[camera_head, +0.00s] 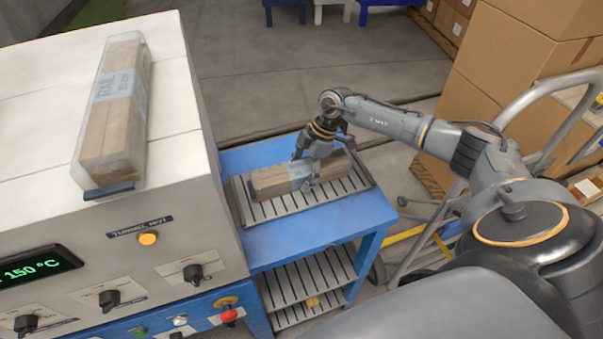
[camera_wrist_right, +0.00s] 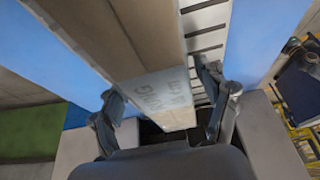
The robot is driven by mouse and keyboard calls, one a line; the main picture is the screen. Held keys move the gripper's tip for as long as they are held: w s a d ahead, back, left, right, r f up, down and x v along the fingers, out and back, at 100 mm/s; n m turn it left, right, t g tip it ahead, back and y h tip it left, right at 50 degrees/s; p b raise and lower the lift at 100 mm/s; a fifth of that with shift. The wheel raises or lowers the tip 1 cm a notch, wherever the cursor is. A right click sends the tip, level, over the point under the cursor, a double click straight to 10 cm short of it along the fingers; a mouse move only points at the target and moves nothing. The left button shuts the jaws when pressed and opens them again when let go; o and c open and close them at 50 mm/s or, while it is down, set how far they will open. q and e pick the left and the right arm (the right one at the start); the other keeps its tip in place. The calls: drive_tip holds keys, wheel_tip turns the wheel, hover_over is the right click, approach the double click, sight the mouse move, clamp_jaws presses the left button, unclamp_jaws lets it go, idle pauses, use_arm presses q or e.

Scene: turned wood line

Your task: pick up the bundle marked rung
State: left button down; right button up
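The bundle marked rung (camera_head: 268,184) is a wrapped stack of brown wood with a pale band. It lies on a slatted rack on the blue stand. In the right wrist view the bundle (camera_wrist_right: 122,38) runs up the picture, and its label (camera_wrist_right: 160,92) shows letters ending in NG. My right gripper (camera_head: 318,166) is over the bundle's middle. In the right wrist view its fingers (camera_wrist_right: 163,112) stand open, one on each side of the bundle, with gaps visible. My left gripper is not in view.
A second wrapped bundle (camera_head: 113,115), its label seeming to read RAIL, lies on the white tunnel machine (camera_head: 190,150) at left. The rack (camera_head: 280,208) sits on the blue stand (camera_head: 330,228), which has a slatted lower shelf (camera_head: 325,275). Cardboard boxes (camera_head: 520,50) stand at right.

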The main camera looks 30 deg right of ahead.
sight(302, 168)
drive_tip(key=shift+r, duration=0.1)
clamp_jaws()
drive_tip(key=shift+r, duration=0.1)
wheel_tip(302, 168, up, 10)
drive_tip(key=b, duration=0.2)
drive_tip(key=shift+f+b, duration=0.2)
drive_tip(key=shift+b, duration=0.1)
